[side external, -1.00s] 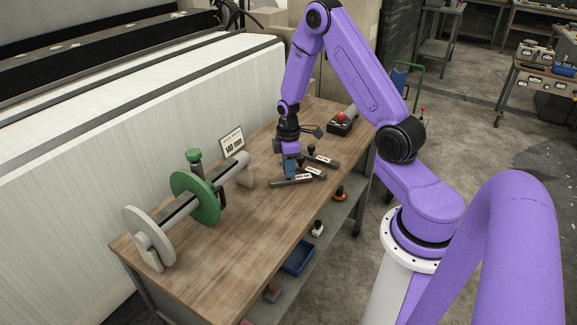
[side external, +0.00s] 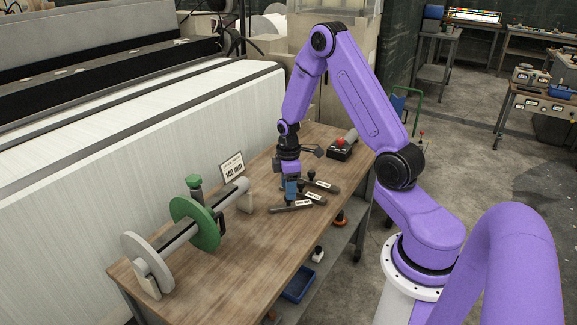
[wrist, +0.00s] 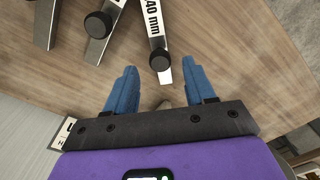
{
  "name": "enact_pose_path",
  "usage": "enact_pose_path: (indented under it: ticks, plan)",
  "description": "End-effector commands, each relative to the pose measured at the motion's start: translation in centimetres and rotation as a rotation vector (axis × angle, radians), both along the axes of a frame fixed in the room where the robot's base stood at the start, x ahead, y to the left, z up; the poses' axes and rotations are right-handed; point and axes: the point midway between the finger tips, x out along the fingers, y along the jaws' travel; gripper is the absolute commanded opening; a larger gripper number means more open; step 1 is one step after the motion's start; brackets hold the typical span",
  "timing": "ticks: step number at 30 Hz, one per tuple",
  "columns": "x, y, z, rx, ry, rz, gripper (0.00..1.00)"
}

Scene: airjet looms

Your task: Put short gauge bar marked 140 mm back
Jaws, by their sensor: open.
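Dark bars with white labels lie side by side on the wooden bench. In the wrist view the rightmost bar (wrist: 152,14) has a label reading "40 mm", its start cut off by the frame edge. Its black knob (wrist: 159,60) and near end appear between and just ahead of my blue fingertips. My gripper (wrist: 160,68) is open and holds nothing. In the side view my gripper (side external: 291,198) points down, low over the front bar (side external: 301,205). Whether it touches is unclear. A sign card (side external: 233,169) behind appears to read "140 mm".
A shaft fixture with a green disc (side external: 196,225) and a grey disc (side external: 139,262) stands at left on the bench (side external: 255,258). A box with a red button (side external: 341,147) is at the far end. Two other knobbed bars lie close beside. The bench front is clear.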

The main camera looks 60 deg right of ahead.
Motion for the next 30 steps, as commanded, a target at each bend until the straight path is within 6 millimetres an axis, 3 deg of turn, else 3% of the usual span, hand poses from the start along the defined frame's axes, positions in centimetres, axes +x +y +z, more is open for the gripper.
enact_pose_path:
  ticks: [12, 22, 26, 30]
  plan:
    - [0.0, 0.0, 7.1, -0.001, -0.004, 0.0, 0.54]
    - [0.0, 0.3, 9.9, -0.001, -0.002, 0.004, 0.54]
    - [-0.2, 2.6, 10.7, 0.0, -0.003, 0.026, 0.54]
    - [-1.2, 7.2, 12.1, -0.001, -0.009, 0.063, 0.54]
